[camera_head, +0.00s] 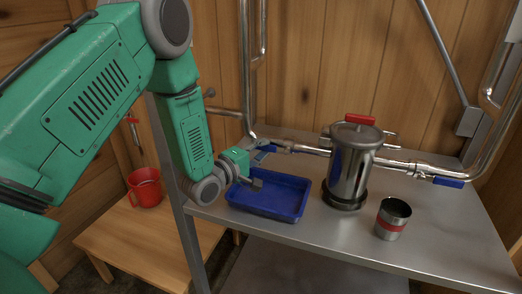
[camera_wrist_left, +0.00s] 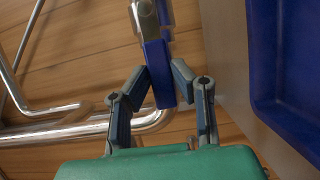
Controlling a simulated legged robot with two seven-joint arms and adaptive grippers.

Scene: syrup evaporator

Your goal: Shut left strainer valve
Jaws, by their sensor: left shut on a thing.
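The steel strainer pot (camera_head: 345,170) stands upright on the metal table, with a red-handled lid. Metal pipes run to it from both sides. The left valve (camera_head: 284,146) sits on the left pipe; its blue lever (camera_head: 266,148) is partly hidden by my left gripper (camera_head: 259,171). In the left wrist view, the blue lever (camera_wrist_left: 158,72) runs from the silver valve body (camera_wrist_left: 148,16) down between the fingers of my left gripper (camera_wrist_left: 163,80), which is shut on it. The right valve's blue lever (camera_head: 449,182) lies along the right pipe. My right gripper is not in view.
A blue tray (camera_head: 270,213) lies right below my left gripper and shows at the right of the wrist view (camera_wrist_left: 262,60). A steel cup with a red band (camera_head: 392,218) stands right of the pot. A red mug (camera_head: 146,188) is on a lower wooden table (camera_head: 150,240).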

